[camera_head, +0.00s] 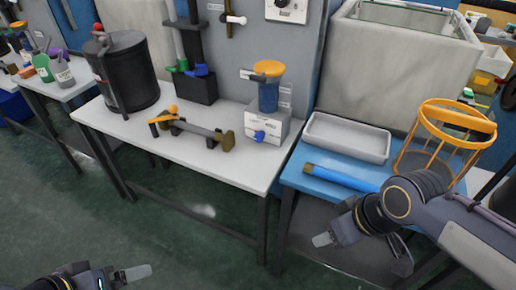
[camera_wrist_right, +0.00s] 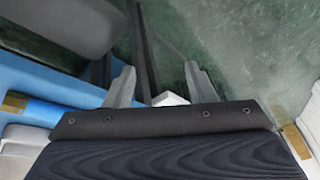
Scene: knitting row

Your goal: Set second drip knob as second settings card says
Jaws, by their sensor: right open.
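A white drip unit with a blue jar and orange lid (camera_head: 268,68) stands at the right end of the white table. A blue knob (camera_head: 260,135) is on its front face; its exact setting is too small to read. Small pale cards (camera_head: 286,90) are on the wall panel behind the unit, their text unreadable. My right gripper (camera_head: 364,252) is open and empty in front of the blue table, low and right of the knob, well apart from it. Its spread fingers also show in the right wrist view (camera_wrist_right: 160,82). My left gripper (camera_head: 138,272) is partly cut off at the bottom left.
The blue table (camera_head: 300,180) bears a grey tray (camera_head: 345,138), a blue roll (camera_head: 340,178) and an orange wire basket (camera_head: 440,120). Green floor (camera_head: 190,225) in front is clear.

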